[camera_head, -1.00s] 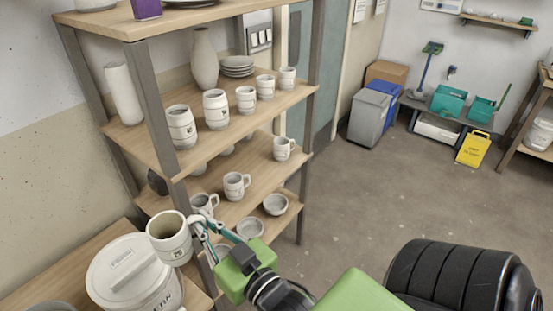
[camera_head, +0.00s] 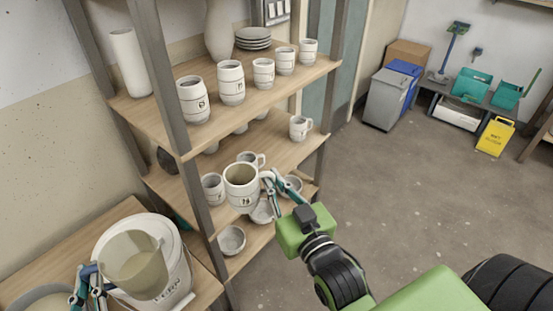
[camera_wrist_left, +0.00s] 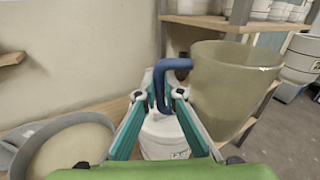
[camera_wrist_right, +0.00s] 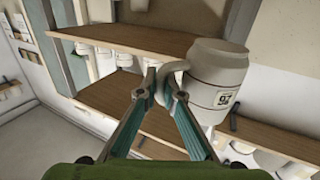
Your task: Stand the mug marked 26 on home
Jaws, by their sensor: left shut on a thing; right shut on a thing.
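My left gripper (camera_head: 90,284) is shut on the blue handle of a translucent jug (camera_head: 138,268), over the lidded white bucket; the jug fills the right of the left wrist view (camera_wrist_left: 225,95). I see no mark reading "home".
The shelf rack (camera_head: 153,75) has several pale mugs on its upper board (camera_head: 145,114). A mug (camera_head: 300,127) and others stand on the board below, with bowls (camera_head: 231,240) nearby. A lidded white bucket (camera_head: 177,275) and a basin (camera_wrist_left: 42,137) stand at the left. Open floor lies right.

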